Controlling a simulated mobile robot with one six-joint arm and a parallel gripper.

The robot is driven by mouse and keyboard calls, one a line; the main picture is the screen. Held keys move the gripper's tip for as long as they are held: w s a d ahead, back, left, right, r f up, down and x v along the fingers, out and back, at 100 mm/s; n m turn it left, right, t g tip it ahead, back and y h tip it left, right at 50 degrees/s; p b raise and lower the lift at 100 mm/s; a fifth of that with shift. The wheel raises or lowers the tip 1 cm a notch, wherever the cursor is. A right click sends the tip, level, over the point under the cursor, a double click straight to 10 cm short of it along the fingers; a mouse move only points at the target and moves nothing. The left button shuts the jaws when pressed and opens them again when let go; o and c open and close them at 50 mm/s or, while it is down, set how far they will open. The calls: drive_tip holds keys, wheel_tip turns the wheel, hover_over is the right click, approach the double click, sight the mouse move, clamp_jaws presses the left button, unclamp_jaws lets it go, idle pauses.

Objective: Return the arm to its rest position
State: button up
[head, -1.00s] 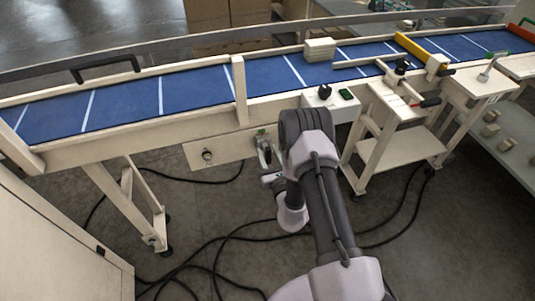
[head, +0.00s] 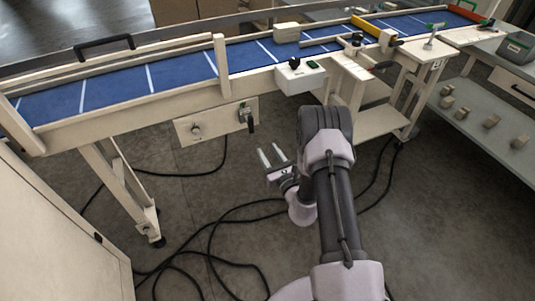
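My arm rises from the bottom of the head view and bends back down at its elbow. My gripper (head: 272,155) shows left of the arm, over the bare floor in front of the conveyor. Its two pale fingers stand apart with nothing between them. It is clear of the panel (head: 216,121) under the conveyor, which carries a round knob (head: 196,131) and a dark lever handle (head: 248,118).
The blue conveyor (head: 125,84) runs across the back, with a beige block (head: 286,33) on it. A control box (head: 300,78) and a wheeled stand (head: 375,121) are right of centre. A shelf (head: 475,125) with several small blocks is at right. Black cables (head: 215,225) lie on the floor.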

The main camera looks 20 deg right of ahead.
drive_tip(key=w+a+r+n+y, duration=0.2)
drive_tip(key=a+r+n+y, duration=0.25)
drive_tip(key=a+r, duration=0.35)
drive_tip(key=s+a+r+n+g+y, duration=0.5)
drive_tip(key=s+a+r+n, duration=0.1)
drive_tip(key=a+r, duration=0.2)
drive_tip(key=s+a+r+n+g+y, duration=0.5)
drive_tip(key=s+a+r+n, duration=0.1)
drive_tip(key=a+r, duration=0.3)
drive_tip(key=s+a+r+n+g+h, duration=0.2)
drive_tip(key=s+n+g+h, duration=0.55)
drive_tip(key=s, duration=0.75)
drive_tip(key=s+d+r+n+t+h, duration=0.1)
drive_tip(key=s+d+n+t+h, duration=0.4)
drive_tip(key=s+d, duration=0.4)
drive_tip(key=d+n+h, duration=0.1)
drive_tip(key=d+n, duration=0.1)
drive_tip(key=d, duration=0.1)
drive_tip(key=shift+r, duration=0.15)
